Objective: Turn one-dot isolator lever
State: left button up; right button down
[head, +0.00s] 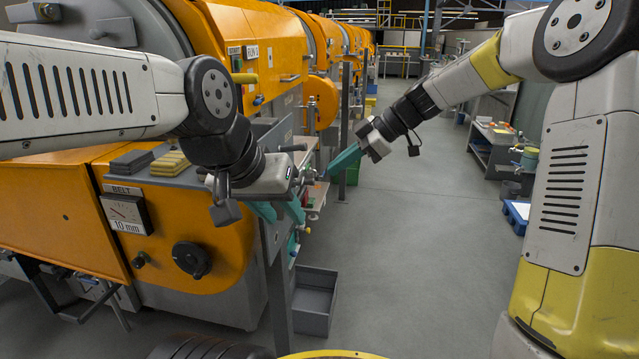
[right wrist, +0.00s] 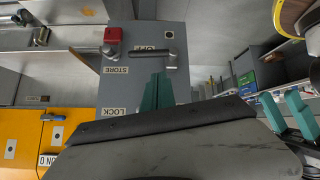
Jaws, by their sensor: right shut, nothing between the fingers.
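In the right wrist view a grey panel (right wrist: 115,90) bears a dark lever (right wrist: 148,61) on a metal pivot, lying crosswise in the picture beside an upside-down OFF label (right wrist: 152,49). STORE and LOCK labels are on the same panel. My left gripper (head: 280,212) is open, fingers apart and pointing down, at the machine's corner.
A red block (right wrist: 113,35) with a metal shackle hangs by the STORE label. Orange machines line the left; the BELT gauge (head: 126,213) and a black knob (head: 191,259) are on the nearest. A grey bin (head: 315,298) stands on the floor. The aisle (head: 430,240) is clear.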

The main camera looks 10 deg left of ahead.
jog(key=w+a+f+m+t+y, duration=0.1)
jog(key=w+a+f+m, duration=0.1)
jog(key=a+f, duration=0.5)
jog(key=shift+w+a+f+m+y, duration=0.3)
jog(key=shift+w+m, duration=0.1)
jog(key=shift+w, duration=0.15)
